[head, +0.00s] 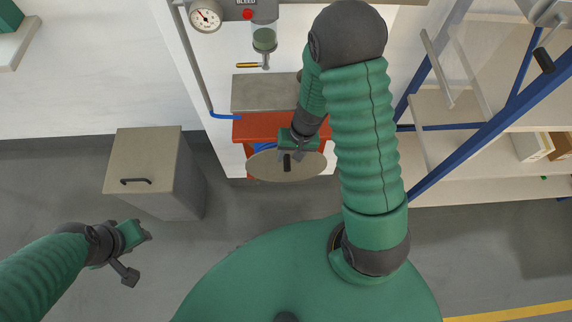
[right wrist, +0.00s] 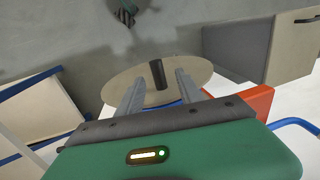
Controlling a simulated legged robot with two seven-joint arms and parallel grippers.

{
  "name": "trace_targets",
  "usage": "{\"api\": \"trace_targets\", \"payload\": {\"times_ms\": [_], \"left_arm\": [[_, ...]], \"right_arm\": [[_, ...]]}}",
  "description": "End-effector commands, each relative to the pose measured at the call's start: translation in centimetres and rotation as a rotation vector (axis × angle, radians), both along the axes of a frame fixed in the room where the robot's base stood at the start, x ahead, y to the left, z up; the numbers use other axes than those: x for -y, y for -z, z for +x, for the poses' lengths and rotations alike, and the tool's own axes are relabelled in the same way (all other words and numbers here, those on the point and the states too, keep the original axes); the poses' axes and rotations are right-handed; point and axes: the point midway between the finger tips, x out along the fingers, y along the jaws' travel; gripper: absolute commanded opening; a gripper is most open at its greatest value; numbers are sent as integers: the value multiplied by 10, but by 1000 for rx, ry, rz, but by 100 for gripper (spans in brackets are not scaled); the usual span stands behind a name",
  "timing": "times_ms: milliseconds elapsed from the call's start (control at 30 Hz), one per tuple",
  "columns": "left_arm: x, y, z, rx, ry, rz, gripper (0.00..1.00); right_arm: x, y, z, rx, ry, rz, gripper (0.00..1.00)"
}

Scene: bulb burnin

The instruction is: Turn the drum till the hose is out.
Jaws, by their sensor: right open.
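The drum shows a beige round disc (head: 262,170) with a black upright crank handle (head: 287,166) on its face. The blue hose (head: 263,147) is partly visible behind the disc, mostly hidden. My right gripper (head: 292,154) is over the drum. In the right wrist view the disc (right wrist: 118,91) lies ahead, and the handle (right wrist: 157,74) stands between the two open fingers (right wrist: 159,90), not gripped. My left gripper (head: 136,256) is low at the left, away from the drum; its finger opening is unclear.
A red housing (head: 262,130) stands behind the drum, under a grey plate (head: 262,92). A beige cabinet (head: 142,165) stands to the left. A blue-framed shelf rack (head: 480,130) stands to the right. A gauge (head: 205,15) and blue-ended pipe are above. Floor between cabinet and drum is clear.

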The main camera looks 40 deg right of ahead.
Motion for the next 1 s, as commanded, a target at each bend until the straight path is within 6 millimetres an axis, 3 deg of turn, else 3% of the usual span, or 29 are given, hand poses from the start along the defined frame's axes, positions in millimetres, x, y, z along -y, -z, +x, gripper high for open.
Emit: {"api": "trace_targets", "payload": {"times_ms": [33, 200, 567, 900, 1000], "left_arm": [[0, 10, 0, 0, 1, 0, 36], [1, 19, 0, 1, 1, 0, 36], [0, 20, 0, 1, 1, 0, 36], [1, 20, 0, 1, 1, 0, 36], [1, 20, 0, 1, 1, 0, 36]], "right_arm": [[-1, 17, 0, -3, 3, 3, 43], [-8, 42, 3, 0, 1, -3, 43], [-11, 49, 5, 1, 1, -4, 43], [-9, 49, 5, 1, 2, -4, 0], [-9, 49, 5, 1, 3, -7, 0]]}}
